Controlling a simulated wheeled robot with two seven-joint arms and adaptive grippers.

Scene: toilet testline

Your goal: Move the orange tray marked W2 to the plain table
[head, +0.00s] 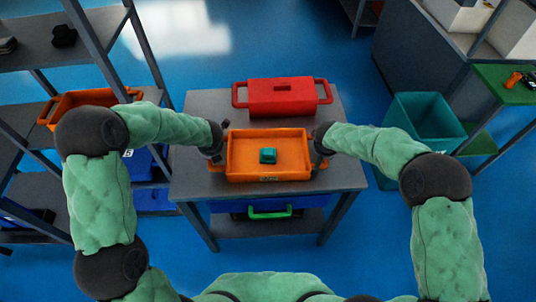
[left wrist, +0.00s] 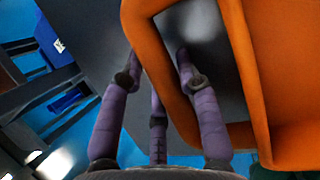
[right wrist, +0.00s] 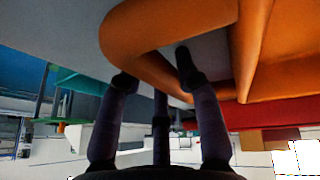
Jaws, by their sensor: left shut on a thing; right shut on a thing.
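An orange tray (head: 240,172) is on the grey table (head: 200,189) in front of me, with a small teal block (head: 268,155) inside it. A small label (head: 268,179) sits on its front wall, too small to read surely. My left gripper (head: 216,157) is at the tray's left handle, and its fingers (left wrist: 160,70) close around the handle in the left wrist view. My right gripper (head: 319,155) is at the right handle, with its fingers (right wrist: 155,65) around it in the right wrist view. I cannot tell if the tray touches the table.
A blue crate with a green handle (head: 270,212) is on the shelf below. Another orange tray (head: 68,103) is on the left rack. A teal bin (head: 425,118) stands right of the table, before a green-topped stand (head: 505,88).

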